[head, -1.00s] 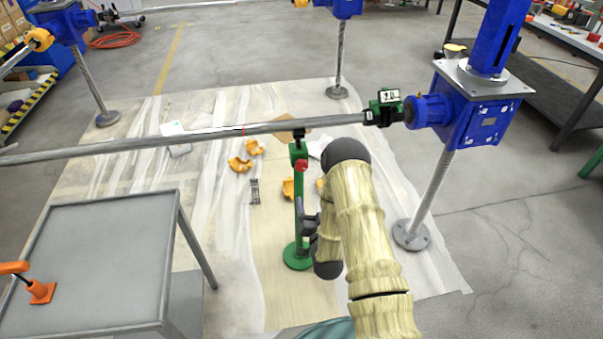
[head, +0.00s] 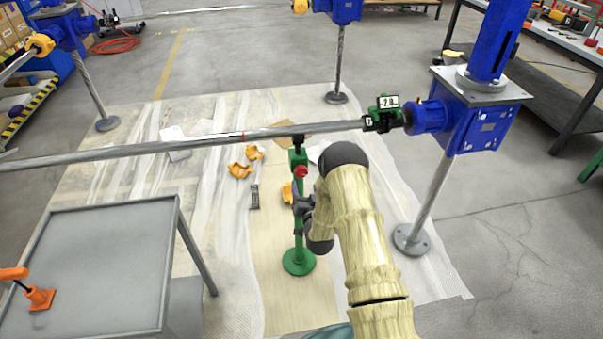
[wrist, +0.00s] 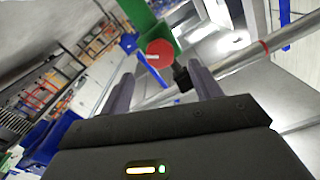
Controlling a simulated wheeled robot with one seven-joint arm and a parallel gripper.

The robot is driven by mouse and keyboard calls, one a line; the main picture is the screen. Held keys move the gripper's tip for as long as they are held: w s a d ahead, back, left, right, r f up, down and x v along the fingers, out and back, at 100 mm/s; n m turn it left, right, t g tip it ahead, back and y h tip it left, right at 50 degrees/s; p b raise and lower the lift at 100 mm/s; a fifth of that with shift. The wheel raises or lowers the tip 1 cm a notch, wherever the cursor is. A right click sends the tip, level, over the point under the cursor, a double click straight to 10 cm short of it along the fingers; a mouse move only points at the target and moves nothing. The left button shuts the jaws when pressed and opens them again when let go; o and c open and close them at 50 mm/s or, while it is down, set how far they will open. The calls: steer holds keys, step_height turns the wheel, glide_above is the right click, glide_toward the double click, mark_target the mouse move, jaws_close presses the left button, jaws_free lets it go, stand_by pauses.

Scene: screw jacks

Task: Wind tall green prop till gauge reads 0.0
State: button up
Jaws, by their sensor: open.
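The tall green prop (head: 298,240) stands upright on a round green base on the sheeted floor. Its top meets the long grey shaft, and a red round knob (head: 301,171) sits near its top. The gauge (head: 388,101) is a small white display on a green block by the blue gearbox; it seems to read 2.0 or 2.8, too small to be sure. My gripper (head: 299,203) is beside the post, below the red knob. In the wrist view my gripper (wrist: 160,80) is open and empty, with the red knob (wrist: 160,53) beyond and between its fingertips.
The grey shaft (head: 210,142) crosses above the work area to the blue gearbox (head: 468,115) on its screw column. A grey table (head: 95,255) with an orange-handled clamp (head: 38,296) stands at left. Orange pieces (head: 239,170) lie on the sheeting.

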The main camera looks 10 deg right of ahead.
mark_target(302, 174)
steer(key=w, duration=0.7)
steer(key=shift+w, duration=0.3)
steer(key=shift+w+d, duration=0.1)
steer(key=shift+w, duration=0.1)
steer(key=shift+a, duration=0.2)
steer(key=shift+c, duration=0.2)
steer(key=c, duration=0.4)
steer(key=shift+d, duration=0.1)
steer(key=c, duration=0.5)
